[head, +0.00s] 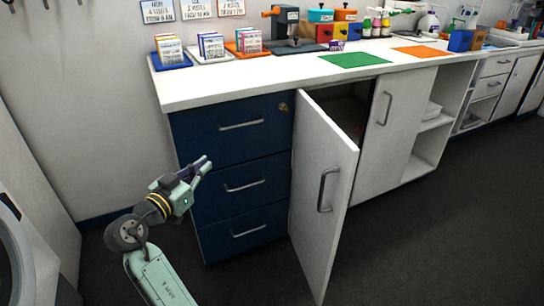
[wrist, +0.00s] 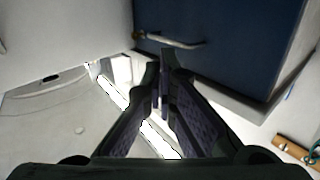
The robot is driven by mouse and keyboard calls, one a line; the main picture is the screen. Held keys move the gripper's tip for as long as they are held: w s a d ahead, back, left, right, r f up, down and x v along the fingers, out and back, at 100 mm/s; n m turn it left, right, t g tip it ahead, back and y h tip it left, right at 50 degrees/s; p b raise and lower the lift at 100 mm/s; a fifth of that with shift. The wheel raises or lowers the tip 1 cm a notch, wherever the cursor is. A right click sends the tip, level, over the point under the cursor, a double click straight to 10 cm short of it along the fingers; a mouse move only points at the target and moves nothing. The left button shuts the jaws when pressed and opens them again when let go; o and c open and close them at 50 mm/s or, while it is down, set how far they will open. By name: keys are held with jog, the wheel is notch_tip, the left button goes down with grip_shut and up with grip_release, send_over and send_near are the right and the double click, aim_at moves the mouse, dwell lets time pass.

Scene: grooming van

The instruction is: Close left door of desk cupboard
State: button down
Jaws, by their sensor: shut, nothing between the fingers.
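The left door (head: 317,205) of the desk cupboard is white with a grey bar handle (head: 327,189). In the head view it stands open, swung out toward the camera, and a dark strip of the cupboard inside (head: 348,108) shows above it. My gripper (head: 206,163) is shut and empty, in front of the blue drawers (head: 235,185), to the left of the open door and apart from it. In the wrist view my gripper (wrist: 163,65) is shut, with a blue front and its handle (wrist: 170,41) beyond the fingertips. I cannot make out the white door there.
The right door (head: 392,135) of the cupboard is shut. The white counter (head: 290,80) above holds boxes, trays and bottles. Open shelves (head: 432,145) stand to the right. A white appliance (head: 30,220) is at the left edge. Dark floor (head: 420,240) is clear in front.

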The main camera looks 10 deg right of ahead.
jog(key=s+d+m+g+h+p, duration=0.2)
jog(key=d+m+g+h, duration=0.25)
jog(key=d, duration=0.45)
jog(key=m+g+h+p, duration=0.3)
jog(key=m+g+h, duration=0.15)
jog(key=g, duration=0.35)
send_near(343, 187)
jog(key=shift+m+y, duration=0.3)
jog(key=d+p, duration=0.1)
jog(key=d, duration=0.1)
jog(key=d+p, duration=0.1)
jog(key=d, duration=0.1)
jog(key=d+r+p, duration=0.1)
jog(key=d+p, duration=0.1)
jog(key=shift+w, duration=0.25)
jog(key=shift+w+d+f, duration=0.1)
jog(key=shift+d, duration=0.4)
jog(key=shift+d, duration=0.1)
